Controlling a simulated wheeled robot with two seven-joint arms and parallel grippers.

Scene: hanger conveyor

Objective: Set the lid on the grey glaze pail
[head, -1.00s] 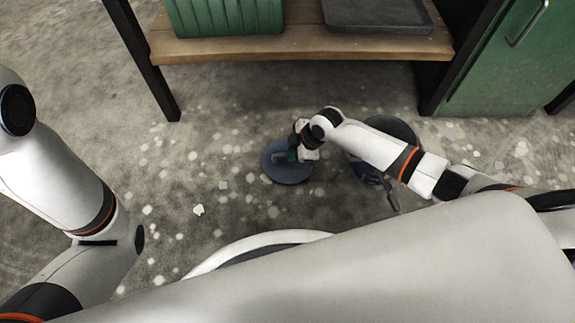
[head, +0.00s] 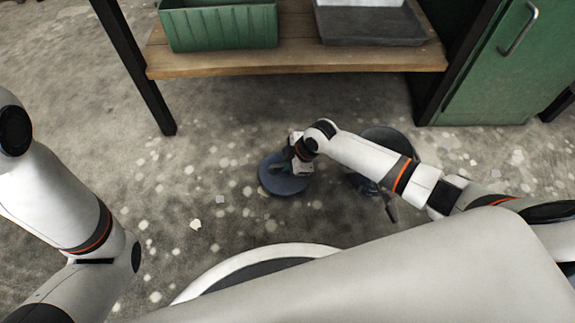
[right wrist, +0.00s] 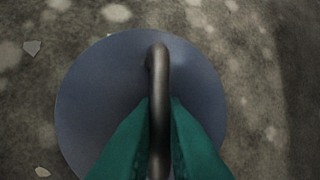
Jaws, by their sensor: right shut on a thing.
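A round blue-grey lid (head: 285,183) is below my right gripper (head: 288,166) in the head view. The right wrist view shows the lid's flat top (right wrist: 95,100) and its dark bar handle (right wrist: 158,75) between my green fingertips, which are shut on it. I cannot tell whether the lid touches the floor or hangs just above it. A dark grey round vessel, seemingly the pail (head: 402,141), stands to the right of the lid, largely hidden behind my right forearm. My left arm comes in at the left, but its gripper is out of view.
A wooden shelf (head: 300,60) on black legs is at the back, with a green ribbed bin (head: 220,28) and a grey tray (head: 370,28) on it. A green cabinet (head: 490,80) stands at the back right.

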